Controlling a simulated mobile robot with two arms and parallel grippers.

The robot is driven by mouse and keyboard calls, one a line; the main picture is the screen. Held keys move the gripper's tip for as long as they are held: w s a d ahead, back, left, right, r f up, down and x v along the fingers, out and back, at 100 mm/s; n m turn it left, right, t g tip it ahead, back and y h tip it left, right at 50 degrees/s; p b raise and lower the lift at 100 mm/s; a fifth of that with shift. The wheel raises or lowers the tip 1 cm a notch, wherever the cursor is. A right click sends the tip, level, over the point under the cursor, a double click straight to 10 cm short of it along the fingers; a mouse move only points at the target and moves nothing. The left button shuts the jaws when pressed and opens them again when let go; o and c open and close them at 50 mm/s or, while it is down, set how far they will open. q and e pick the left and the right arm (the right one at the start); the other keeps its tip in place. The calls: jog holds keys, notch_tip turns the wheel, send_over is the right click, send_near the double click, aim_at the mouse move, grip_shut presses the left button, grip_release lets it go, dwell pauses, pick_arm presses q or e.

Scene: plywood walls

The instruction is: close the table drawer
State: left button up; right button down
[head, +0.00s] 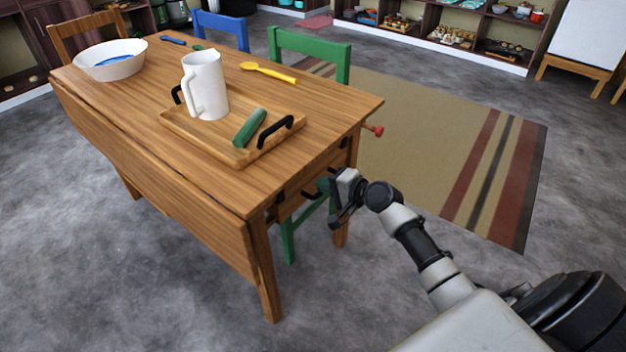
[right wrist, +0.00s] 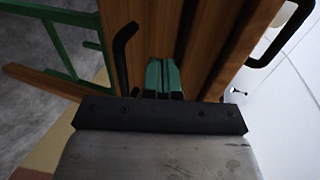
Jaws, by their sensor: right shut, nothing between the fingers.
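The wooden table (head: 330,118) stands at the left in the head view. Its drawer (head: 289,208) is under the near right end of the tabletop, partly hidden, and I cannot tell how far out it is. A black drawer handle (head: 309,193) shows at its front; a black handle also shows in the right wrist view (right wrist: 122,50), left of the fingers. My right gripper (head: 324,186) is shut and empty, its teal fingertips (right wrist: 163,76) close to the drawer front. I cannot tell whether they touch it. My left gripper is out of view.
A tray (head: 176,127) with a white jug (head: 206,84) and a green cylinder (head: 249,127) is on the table. A white bowl (head: 110,67) stands at the far end. A green chair (head: 309,46) is behind the table. The floor in front is clear.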

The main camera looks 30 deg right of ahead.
aim_at(308, 173)
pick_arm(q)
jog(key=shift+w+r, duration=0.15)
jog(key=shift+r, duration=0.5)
pick_arm(e)
jog(key=shift+w+a, duration=0.25)
jog(key=shift+w, duration=0.35)
jog(key=shift+w+a, duration=0.25)
jog(key=shift+w, duration=0.35)
jog(key=shift+w+a, duration=0.25)
jog(key=shift+w, duration=0.35)
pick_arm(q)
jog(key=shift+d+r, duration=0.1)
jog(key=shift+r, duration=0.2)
pick_arm(e)
jog(key=shift+w+a+r, duration=0.15)
jog(key=shift+w, duration=0.25)
jog(key=shift+w+a+r, duration=0.1)
jog(key=shift+w+r, duration=0.05)
jog(key=shift+w, duration=0.25)
